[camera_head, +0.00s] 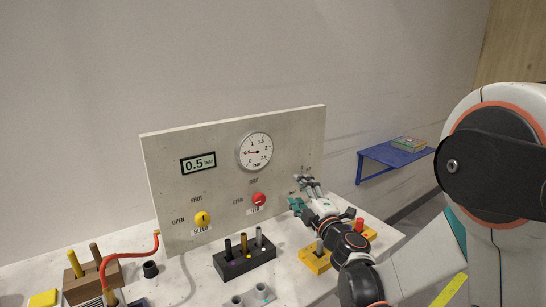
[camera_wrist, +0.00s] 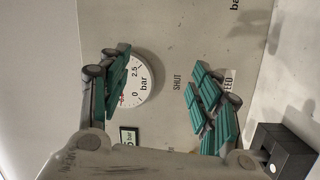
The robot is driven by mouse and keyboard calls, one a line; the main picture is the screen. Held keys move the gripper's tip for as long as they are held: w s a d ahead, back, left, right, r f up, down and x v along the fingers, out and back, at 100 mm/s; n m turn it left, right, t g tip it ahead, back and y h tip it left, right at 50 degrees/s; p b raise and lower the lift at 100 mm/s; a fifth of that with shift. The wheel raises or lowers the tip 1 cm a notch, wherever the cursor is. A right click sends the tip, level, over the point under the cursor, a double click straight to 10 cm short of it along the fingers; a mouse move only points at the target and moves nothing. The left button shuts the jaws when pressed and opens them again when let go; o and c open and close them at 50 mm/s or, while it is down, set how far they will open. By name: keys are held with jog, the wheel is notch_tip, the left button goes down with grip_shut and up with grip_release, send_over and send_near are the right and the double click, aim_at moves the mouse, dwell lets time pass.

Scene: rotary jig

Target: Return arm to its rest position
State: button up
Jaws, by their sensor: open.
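My gripper (camera_head: 303,194) is open and empty, with teal pads on its fingers. In the head view it is at the lower right of the upright panel (camera_head: 165,160), right of the red FEED knob (camera_head: 258,199). The wrist view shows the two fingers (camera_wrist: 160,98) spread apart in front of the panel face, with nothing between them. My arm reaches in from the right of the head view. The yellow BLEED knob (camera_head: 202,219) is at the panel's lower left. The dial gauge (camera_head: 254,151) and the 0.5 bar display (camera_head: 198,163) are above the knobs.
A black block (camera_head: 232,267) with several pegs stands before the panel. A yellow block (camera_head: 314,262) is partly hidden behind my arm. A wooden block (camera_head: 75,290) and red hose (camera_head: 125,249) are at left. A blue shelf (camera_head: 385,155) is on the wall at right.

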jog(key=s+d+r+m+g+h, duration=0.1)
jog(key=s+d+r+m+h, duration=0.3)
jog(key=d+m, duration=0.3)
jog(key=s+d+r+m+g+h, duration=0.1)
jog(key=s+d+r+m+h, duration=0.2)
jog(key=s+d+m+h, duration=0.3)
jog(key=s+f+m+g+y, duration=0.1)
jog(key=s+f+m+g, duration=0.2)
jog(key=s, duration=0.9)
jog(key=s+a+f+m+g+y, duration=0.1)
jog(key=s+f+g, duration=0.4)
jog(key=s, duration=0.8)
notch_tip(320, 180, down, 3)
jog(key=m+y, duration=0.1)
jog(key=m, duration=0.1)
jog(key=shift+s+a+r+m+g+y, duration=0.15)
jog(key=shift+s+a+m+g+y, duration=0.1)
jog(key=shift+s+m+g+y, duration=0.05)
